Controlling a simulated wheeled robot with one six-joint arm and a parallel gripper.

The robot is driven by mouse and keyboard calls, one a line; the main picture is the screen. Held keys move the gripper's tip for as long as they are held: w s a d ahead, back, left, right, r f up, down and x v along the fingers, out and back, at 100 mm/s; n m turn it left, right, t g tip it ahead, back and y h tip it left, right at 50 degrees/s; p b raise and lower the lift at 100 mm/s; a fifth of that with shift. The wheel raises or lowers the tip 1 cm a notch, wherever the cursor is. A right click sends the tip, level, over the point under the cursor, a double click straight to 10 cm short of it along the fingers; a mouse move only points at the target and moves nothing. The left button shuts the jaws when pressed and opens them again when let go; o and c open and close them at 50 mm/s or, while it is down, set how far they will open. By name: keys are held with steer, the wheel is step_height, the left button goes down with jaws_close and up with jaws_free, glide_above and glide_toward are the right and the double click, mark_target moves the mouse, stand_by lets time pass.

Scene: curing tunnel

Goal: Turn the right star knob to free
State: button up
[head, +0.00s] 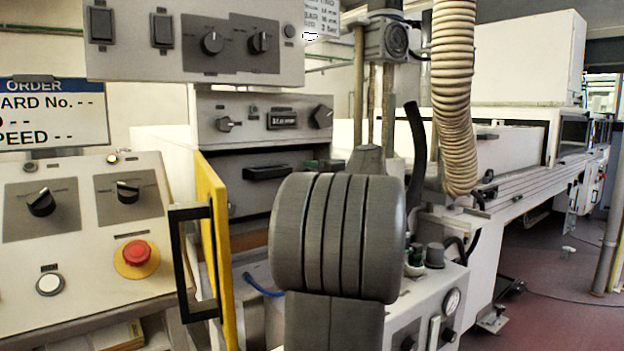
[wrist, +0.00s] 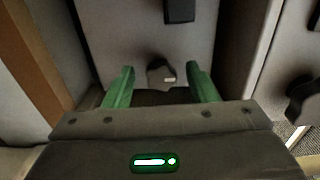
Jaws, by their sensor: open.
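In the wrist view a dark lobed knob (wrist: 160,73) with a small pale mark sits on a light panel face. My gripper (wrist: 160,80) is open, with one green finger on each side of this knob. A gap shows between the knob and each finger, so nothing is gripped. A second dark knob (wrist: 304,97) is at the right edge of the wrist view, on a separate light face. I cannot tell from these frames which of them is the right star knob. In the head view my own arm hides the gripper and the area around it.
In the wrist view a dark block (wrist: 180,10) sits above the knob. In the head view a yellow door edge (head: 215,245) with a black handle (head: 190,262), a red emergency button (head: 136,254), a ribbed hose (head: 455,95) and a gauge (head: 452,301) surround my arm.

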steer(key=shift+s, duration=0.1)
steer(key=p+v, duration=0.1)
steer(key=v, duration=1.2)
steer(key=shift+s+d, duration=0.25)
steer(key=b+x, duration=0.1)
steer(key=x, duration=1.3)
steer(key=shift+s+d, duration=0.1)
